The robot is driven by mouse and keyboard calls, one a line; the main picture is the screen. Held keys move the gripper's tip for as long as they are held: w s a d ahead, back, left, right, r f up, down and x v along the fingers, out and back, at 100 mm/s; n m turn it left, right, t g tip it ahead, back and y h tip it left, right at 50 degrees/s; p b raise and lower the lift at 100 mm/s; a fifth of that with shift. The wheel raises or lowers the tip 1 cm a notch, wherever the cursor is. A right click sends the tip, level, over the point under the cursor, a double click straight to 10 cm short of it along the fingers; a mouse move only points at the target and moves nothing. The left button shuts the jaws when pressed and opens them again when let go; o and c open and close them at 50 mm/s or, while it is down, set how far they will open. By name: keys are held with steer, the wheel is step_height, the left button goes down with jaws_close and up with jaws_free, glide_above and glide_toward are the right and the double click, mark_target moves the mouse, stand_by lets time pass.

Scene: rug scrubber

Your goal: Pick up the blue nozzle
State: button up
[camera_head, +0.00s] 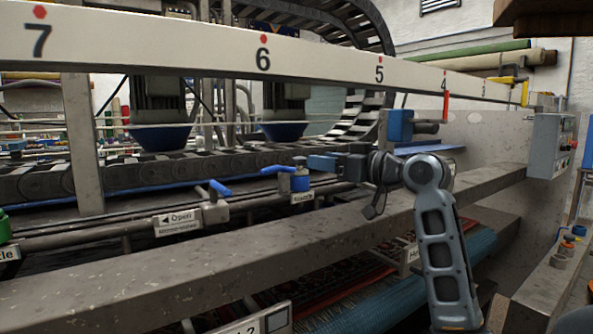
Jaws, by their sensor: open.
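My gripper (330,163) reaches left from my arm's wrist, above the long grey beam. It is seen from the side and is small, so the gap between its fingers is not clear. A blue fitting (300,183) with a blue lever (279,169) sits on the pipe rail just below and left of my gripper's tip. Touching or apart cannot be told. Another blue fitting (401,125) stands on the machine behind my wrist. I cannot tell for certain which blue part is the nozzle. Nothing is clearly held.
A white numbered beam (180,42) crosses above, and a thick grey beam (150,283) runs below. Another blue lever (218,188) is on the rail at left. Blue round heads (160,137) hang over the conveyor. A control box (551,146) is at right. Rolled rugs (365,305) lie below.

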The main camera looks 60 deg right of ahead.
mark_target(305, 159)
steer(key=shift+p+x, duration=0.75)
steer(key=shift+x, duration=1.9)
steer(key=shift+a, duration=0.15)
steer(key=c, duration=0.8)
